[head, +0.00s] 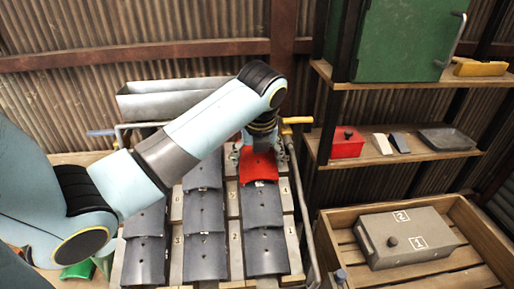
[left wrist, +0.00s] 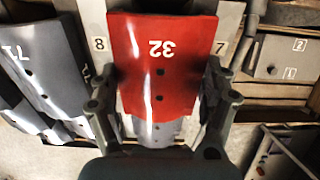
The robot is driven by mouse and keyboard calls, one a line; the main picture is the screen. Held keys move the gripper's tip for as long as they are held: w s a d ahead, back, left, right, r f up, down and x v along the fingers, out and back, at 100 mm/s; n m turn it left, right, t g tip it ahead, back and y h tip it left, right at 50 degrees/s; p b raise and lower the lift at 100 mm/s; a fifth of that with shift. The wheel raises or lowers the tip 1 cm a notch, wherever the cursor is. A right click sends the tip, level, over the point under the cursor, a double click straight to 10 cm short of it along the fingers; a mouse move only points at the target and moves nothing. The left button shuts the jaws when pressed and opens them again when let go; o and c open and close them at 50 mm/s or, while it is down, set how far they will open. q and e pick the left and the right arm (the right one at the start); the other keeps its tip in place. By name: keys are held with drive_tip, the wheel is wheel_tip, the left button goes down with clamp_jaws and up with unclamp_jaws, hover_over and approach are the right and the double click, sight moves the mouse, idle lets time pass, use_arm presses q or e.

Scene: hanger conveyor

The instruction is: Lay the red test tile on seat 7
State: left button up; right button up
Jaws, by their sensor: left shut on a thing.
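The red test tile (head: 259,168) is at the far end of the right-hand column of the tile rack. My right gripper is not in view.
Grey tiles (head: 205,212) fill columns on the rack beside and in front of the red tile. A wooden crate (head: 480,226) with a grey box (head: 405,238) stands at right. Shelves hold a red box (head: 347,142) and a green cabinet (head: 400,40). A metal trough (head: 170,100) lies behind.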

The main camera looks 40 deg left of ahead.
sight(258, 164)
use_arm(q)
drive_tip(key=o, duration=1.2)
drive_tip(key=shift+f, duration=0.1)
drive_tip(key=shift+o, duration=0.2)
drive_tip(key=v, duration=0.7)
drive_tip(key=shift+d+r, duration=0.1)
drive_tip(key=shift+r, duration=0.15)
